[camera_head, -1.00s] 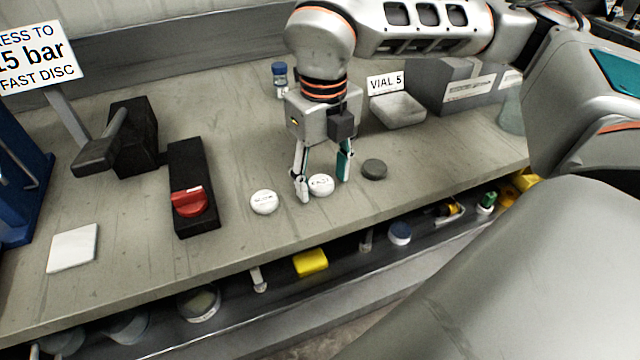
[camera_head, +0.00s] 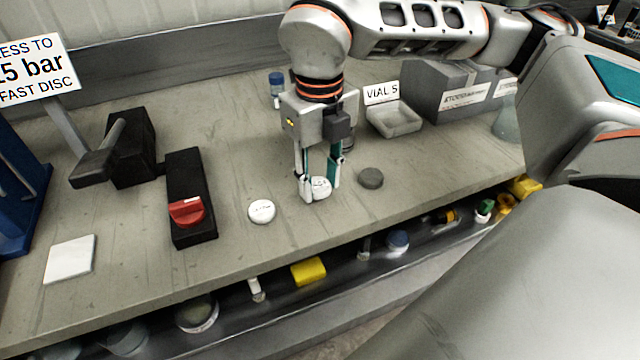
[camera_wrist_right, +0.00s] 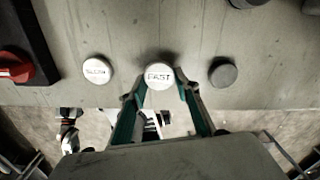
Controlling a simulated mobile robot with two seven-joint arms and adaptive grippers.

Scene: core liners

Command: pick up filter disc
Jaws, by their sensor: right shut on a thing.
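A white disc marked FAST (camera_wrist_right: 159,76) sits between the fingertips of my right gripper (camera_wrist_right: 160,88) in the wrist view. In the head view my right gripper (camera_head: 319,190) points down over the bench and is shut on this disc (camera_head: 320,188), at or very near the bench top. A second white disc (camera_head: 262,211) with lettering lies to the left; it also shows in the wrist view (camera_wrist_right: 97,70). A dark grey disc (camera_head: 371,178) lies to the right, also in the wrist view (camera_wrist_right: 222,73). My left gripper is not in view.
A black block with a red knob (camera_head: 187,212) and a white square tile (camera_head: 70,259) are on the left. A grey tray (camera_head: 394,119) by the VIAL 5 sign and a blue-capped vial (camera_head: 277,86) stand behind. A shelf with several items runs below the bench front.

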